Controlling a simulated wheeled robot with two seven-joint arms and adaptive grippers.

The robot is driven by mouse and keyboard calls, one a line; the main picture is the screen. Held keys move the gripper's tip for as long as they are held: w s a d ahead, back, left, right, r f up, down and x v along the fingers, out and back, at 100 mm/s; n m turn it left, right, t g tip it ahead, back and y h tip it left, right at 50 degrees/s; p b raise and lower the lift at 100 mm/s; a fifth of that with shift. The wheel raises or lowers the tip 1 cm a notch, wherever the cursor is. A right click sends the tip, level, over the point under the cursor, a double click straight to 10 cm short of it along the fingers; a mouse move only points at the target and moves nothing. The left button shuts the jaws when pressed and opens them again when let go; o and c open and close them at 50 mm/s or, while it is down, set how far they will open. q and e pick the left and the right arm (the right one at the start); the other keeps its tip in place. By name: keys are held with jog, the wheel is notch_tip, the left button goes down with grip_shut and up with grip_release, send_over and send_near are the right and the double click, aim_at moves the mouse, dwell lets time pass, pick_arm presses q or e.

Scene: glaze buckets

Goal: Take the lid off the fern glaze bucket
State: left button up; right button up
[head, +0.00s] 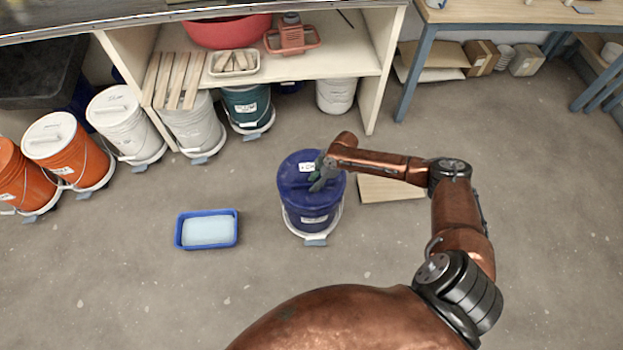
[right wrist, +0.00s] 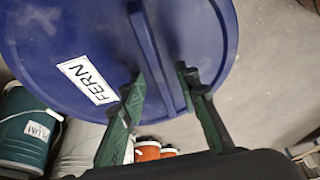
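The fern glaze bucket (head: 312,218) is dark blue and stands upright on a white dolly on the floor. Its blue lid (head: 295,184) is seated on top. In the right wrist view the lid (right wrist: 85,35) carries a white label reading FERN and a straight raised ridge handle (right wrist: 160,60). My right gripper (head: 321,182) is over the lid from the right. In the right wrist view its fingers (right wrist: 160,80) stand apart on either side of the handle, with a visible gap on the left. My left gripper is not in view.
A blue tray (head: 207,231) with pale contents lies left of the bucket. A flat board (head: 392,189) lies to its right. A teal bucket (head: 247,105), labelled PLUM in the right wrist view (right wrist: 25,130), stands by the shelf (head: 372,70) with white and orange buckets. The front floor is clear.

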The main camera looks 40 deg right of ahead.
jog(key=shift+f, duration=0.15)
grip_shut()
dwell(0.4)
